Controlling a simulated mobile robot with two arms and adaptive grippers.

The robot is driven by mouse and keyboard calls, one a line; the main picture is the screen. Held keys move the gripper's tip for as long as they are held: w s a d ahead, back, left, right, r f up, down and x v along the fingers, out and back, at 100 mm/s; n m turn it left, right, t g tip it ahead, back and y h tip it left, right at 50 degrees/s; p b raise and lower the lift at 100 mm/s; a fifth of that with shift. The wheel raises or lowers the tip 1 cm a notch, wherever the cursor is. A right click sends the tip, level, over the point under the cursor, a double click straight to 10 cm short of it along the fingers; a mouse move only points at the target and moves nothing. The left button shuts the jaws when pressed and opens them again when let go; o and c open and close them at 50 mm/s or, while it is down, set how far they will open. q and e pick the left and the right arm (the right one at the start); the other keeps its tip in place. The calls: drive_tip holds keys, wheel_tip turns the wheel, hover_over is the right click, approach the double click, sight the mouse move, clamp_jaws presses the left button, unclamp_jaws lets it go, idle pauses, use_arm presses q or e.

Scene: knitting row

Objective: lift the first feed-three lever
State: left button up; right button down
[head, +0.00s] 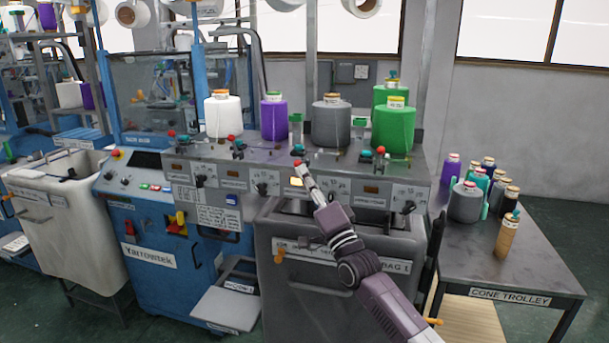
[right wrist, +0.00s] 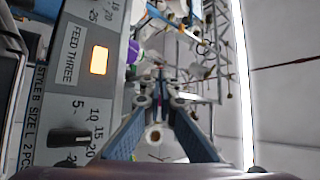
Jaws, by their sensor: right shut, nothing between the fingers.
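The feed-three station is on the grey machine top, with a lit orange lamp (head: 296,182). In the right wrist view the same lamp (right wrist: 99,60) glows beside the "FEED THREE" label (right wrist: 74,55). Above it in the head view are a small red knob (head: 297,162) and a teal knob (head: 299,149); I cannot tell which belongs to the first lever. My right gripper (head: 304,172) is shut and empty, its tips just below and beside the red knob; contact cannot be told. In the right wrist view its fingers (right wrist: 158,82) converge, with no lever clearly visible between them. My left gripper is out of view.
Yarn cones stand behind the levers: white (head: 223,115), purple (head: 274,118), grey (head: 331,122) and green (head: 393,127). Other lever knobs (head: 381,151) flank the station. A grey bin (head: 340,275) sits below. The cone trolley (head: 530,265) is at right.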

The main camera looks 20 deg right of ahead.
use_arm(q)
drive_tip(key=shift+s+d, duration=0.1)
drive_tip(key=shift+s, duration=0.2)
